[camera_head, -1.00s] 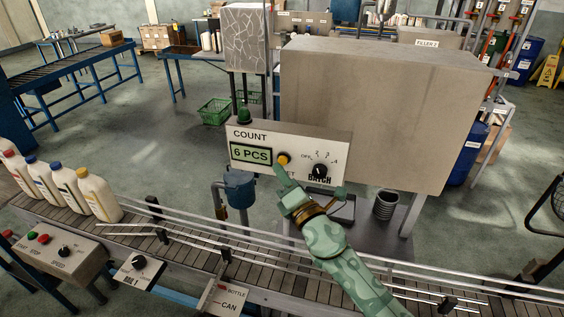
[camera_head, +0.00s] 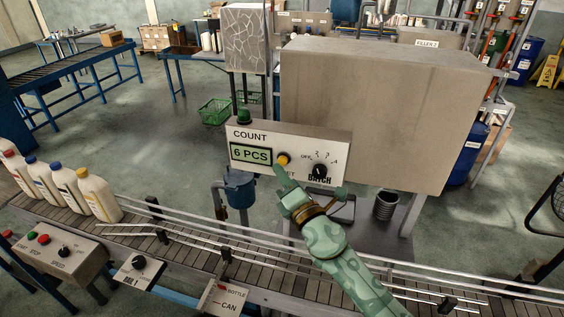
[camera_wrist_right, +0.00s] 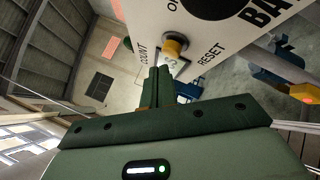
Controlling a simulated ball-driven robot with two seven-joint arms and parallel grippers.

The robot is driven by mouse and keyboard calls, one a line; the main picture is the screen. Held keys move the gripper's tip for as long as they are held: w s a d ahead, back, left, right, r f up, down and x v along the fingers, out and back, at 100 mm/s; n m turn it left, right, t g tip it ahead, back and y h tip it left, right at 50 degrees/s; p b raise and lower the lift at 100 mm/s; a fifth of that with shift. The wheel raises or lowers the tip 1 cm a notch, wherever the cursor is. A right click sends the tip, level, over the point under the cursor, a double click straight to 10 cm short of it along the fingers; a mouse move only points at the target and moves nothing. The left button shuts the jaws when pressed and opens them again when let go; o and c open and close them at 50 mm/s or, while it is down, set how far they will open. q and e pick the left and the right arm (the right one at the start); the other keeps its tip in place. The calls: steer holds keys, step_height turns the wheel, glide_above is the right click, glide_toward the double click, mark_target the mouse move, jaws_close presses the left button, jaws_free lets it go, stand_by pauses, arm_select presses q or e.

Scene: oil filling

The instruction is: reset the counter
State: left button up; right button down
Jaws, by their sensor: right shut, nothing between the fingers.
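The counter panel (camera_head: 306,147) is a pale box labelled COUNT, and its green display (camera_head: 250,154) reads 6 PCS. A yellow button (camera_head: 284,159) sits right of the display; it also shows in the right wrist view (camera_wrist_right: 172,46), beside the word RESET. My right gripper (camera_head: 281,171) is shut and empty, its tips just below and in front of the button. In the right wrist view its closed fingers (camera_wrist_right: 158,78) point at the button and lie very close to it; I cannot tell if they touch. My left gripper is not in view.
A black BATCH knob (camera_head: 319,171) is right of the button, and a green lamp (camera_head: 244,115) tops the panel. A conveyor (camera_head: 180,238) with rails and several bottles (camera_head: 97,194) runs below. A large grey box (camera_head: 380,115) stands behind the panel.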

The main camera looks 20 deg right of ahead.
stand_by(0.7)
steer(key=shift+w+d, duration=0.25)
steer(key=shift+w, duration=0.1)
steer(key=shift+w+d+b, duration=0.3)
steer(key=shift+w, duration=0.1)
stand_by(0.7)
steer(key=shift+s+a, duration=0.5)
steer(key=shift+s, duration=0.3)
steer(key=s+a, duration=0.1)
steer(key=s, duration=0.1)
steer(key=s+a+p, duration=0.1)
steer(key=s+a, duration=0.1)
stand_by(0.6)
steer(key=shift+d+f, duration=0.1)
steer(key=shift+d, duration=0.05)
stand_by(0.3)
